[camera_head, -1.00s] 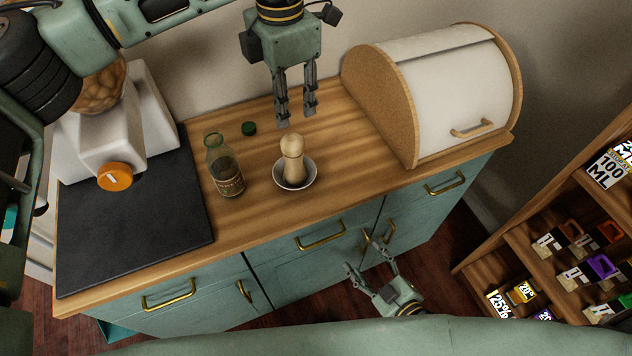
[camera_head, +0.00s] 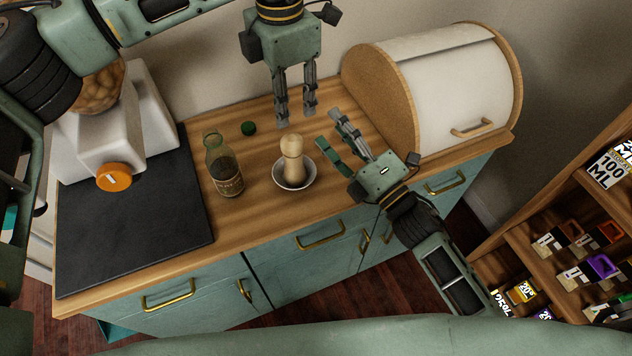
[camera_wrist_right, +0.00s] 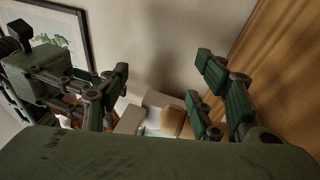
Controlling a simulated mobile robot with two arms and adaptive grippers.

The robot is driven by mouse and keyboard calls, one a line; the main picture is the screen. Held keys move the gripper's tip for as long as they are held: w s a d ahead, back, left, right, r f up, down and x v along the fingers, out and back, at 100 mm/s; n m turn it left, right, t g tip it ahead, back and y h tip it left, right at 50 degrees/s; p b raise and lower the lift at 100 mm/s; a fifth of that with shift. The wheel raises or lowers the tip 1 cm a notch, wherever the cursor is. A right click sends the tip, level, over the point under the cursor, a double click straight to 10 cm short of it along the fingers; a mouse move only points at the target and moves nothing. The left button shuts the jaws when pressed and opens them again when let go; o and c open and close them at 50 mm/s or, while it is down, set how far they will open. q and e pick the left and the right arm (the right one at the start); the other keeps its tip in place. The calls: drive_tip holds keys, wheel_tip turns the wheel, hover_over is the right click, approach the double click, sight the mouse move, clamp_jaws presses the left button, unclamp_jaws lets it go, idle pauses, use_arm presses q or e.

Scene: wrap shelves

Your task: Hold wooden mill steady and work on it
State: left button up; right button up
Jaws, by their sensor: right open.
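The pale wooden mill (camera_head: 292,147) stands upright in a small white bowl (camera_head: 280,179) on the wooden counter. My left gripper (camera_head: 296,116) hangs above and just behind the mill, pointing down, with its fingers apart and nothing between them. My right gripper (camera_head: 327,128) is to the right of the mill, low over the counter, open and empty, apart from the mill. Its spread fingers also frame the right wrist view (camera_wrist_right: 160,100), where I cannot make out the mill.
A glass bottle (camera_head: 226,178) and a green cap (camera_head: 248,128) are left of the mill. A dark board (camera_head: 130,230) and a white appliance (camera_head: 150,110) are further left. A bread box (camera_head: 450,90) stands on the right. A shelf (camera_head: 530,240) holds several labelled packs.

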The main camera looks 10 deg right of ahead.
drive_tip(key=n, duration=0.2)
drive_tip(key=n+g, duration=0.2)
drive_tip(key=n, duration=1.1)
approach(299, 167)
drive_tip(key=shift+h, duration=0.4)
drive_tip(key=w, duration=0.1)
drive_tip(key=w+a+r, duration=0.1)
drive_tip(key=w+a, duration=0.1)
drive_tip(key=w, duration=0.1)
drive_tip(key=shift+a+r, duration=0.1)
drive_tip(key=shift+r, duration=0.25)
drive_tip(key=shift+s+a+f+n, duration=0.3)
drive_tip(key=shift+f+n, duration=0.1)
drive_tip(key=shift+n, duration=0.5)
drive_tip(key=x, duration=0.7)
drive_tip(key=shift+w+a+f, duration=0.15)
drive_tip(key=shift+w+f, duration=0.05)
drive_tip(key=shift+w, duration=0.1)
